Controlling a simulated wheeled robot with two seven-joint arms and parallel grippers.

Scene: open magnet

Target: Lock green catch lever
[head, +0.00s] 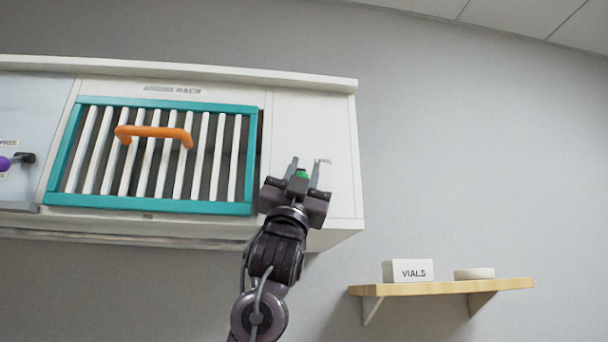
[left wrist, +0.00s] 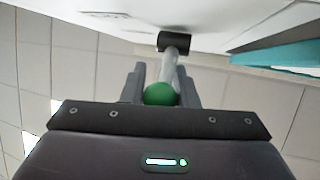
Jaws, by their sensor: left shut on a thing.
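The catch lever ends in a green knob (head: 301,174), just right of a teal-framed grille door (head: 150,207) on the white cabinet. My left gripper (head: 305,165) is at the lever, with its fingers on either side of the knob. In the left wrist view the green knob (left wrist: 160,94) sits between the fingers of the left gripper (left wrist: 160,84), which is shut on it. The lever's grey shaft (left wrist: 170,68) runs from the knob to a black pivot block (left wrist: 174,42) on the cabinet face. In the head view my gripper hides most of the lever. My right gripper is not in view.
An orange handle (head: 153,132) crosses the grille door. A purple-knobbed lever (head: 5,163) is at the far left. A wooden shelf (head: 440,289) at lower right holds a VIALS box (head: 408,270) and a low white dish (head: 474,274). The wall right of the cabinet is clear.

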